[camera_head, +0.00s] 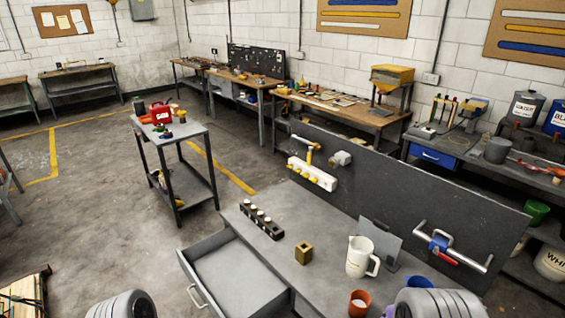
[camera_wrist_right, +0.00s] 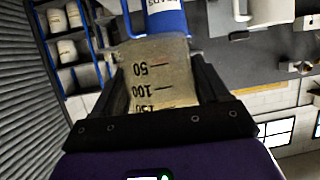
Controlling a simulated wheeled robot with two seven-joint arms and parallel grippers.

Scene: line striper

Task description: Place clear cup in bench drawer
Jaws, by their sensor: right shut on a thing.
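The clear cup (camera_wrist_right: 155,78) fills the middle of the right wrist view, with graduation marks 50 and 100 upside down in the picture. My right gripper (camera_wrist_right: 160,90) is shut on it, a dark finger on each side. In the head view I cannot make out the cup. The bench drawer (camera_head: 235,272) is pulled open at the left front of the grey bench (camera_head: 330,262), and its visible floor is empty. My left gripper is not in view.
A dark block with white-topped pieces (camera_head: 262,222), a brass block (camera_head: 304,252), a white jug (camera_head: 361,258) and an orange cup (camera_head: 360,303) stand on the bench. An upright grey panel (camera_head: 400,190) closes its back. A grey cart (camera_head: 180,140) stands beyond, with open floor around.

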